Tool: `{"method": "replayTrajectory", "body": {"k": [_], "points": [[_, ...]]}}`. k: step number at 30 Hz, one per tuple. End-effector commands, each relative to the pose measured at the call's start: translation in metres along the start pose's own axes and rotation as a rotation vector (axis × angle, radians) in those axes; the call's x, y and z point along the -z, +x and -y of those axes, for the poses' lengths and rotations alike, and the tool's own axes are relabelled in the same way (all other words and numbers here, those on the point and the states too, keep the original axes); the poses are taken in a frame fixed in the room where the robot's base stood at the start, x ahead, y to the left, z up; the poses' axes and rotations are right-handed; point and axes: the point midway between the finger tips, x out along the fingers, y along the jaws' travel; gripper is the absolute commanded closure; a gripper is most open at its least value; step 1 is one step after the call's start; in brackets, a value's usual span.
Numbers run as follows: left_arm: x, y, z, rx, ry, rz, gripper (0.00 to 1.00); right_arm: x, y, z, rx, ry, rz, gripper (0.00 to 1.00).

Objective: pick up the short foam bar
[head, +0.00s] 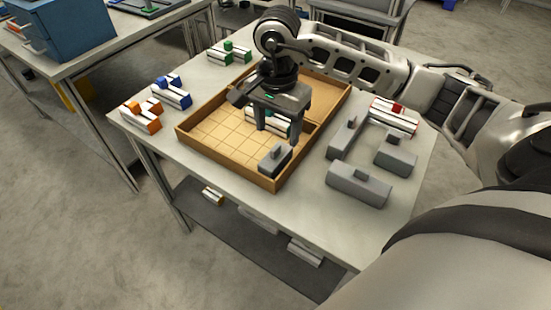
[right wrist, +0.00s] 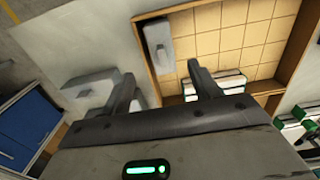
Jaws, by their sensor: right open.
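Several grey foam bars with a small knob on top are in the head view. One short bar (head: 275,159) lies in the near corner of the wooden tray (head: 228,163); it also shows in the right wrist view (right wrist: 158,48). Outside the tray, to its right, are a short bar (head: 397,160), a longer bar (head: 357,189) and another longer bar (head: 343,142). Which short bar is meant I cannot tell. My right gripper (head: 277,127) is open and empty above the tray, pointing down, apart from the grey bars. My left gripper is not in view.
A white and green bar (head: 281,127) lies in the tray, partly hidden by my gripper. Orange (head: 142,117), blue (head: 171,94) and green (head: 229,53) topped bars stand left of the tray, a red one (head: 395,115) right. The tray's gridded floor is mostly clear.

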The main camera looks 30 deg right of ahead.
Motion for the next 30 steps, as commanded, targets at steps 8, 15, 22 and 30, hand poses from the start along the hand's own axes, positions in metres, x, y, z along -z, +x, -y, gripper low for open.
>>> {"method": "replayTrajectory", "body": {"k": [8,15,22,30], "points": [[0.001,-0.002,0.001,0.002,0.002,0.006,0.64,-0.001,0.021,0.001,-0.003,0.000,0.004,0.38],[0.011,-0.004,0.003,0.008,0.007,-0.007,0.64,-0.001,0.057,0.003,-0.002,0.001,0.004,0.38],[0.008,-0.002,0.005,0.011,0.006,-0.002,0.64,-0.001,0.065,0.003,0.001,0.000,0.001,0.38],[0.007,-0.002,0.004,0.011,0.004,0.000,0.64,-0.001,0.064,0.003,0.001,0.000,0.001,0.85]]}}
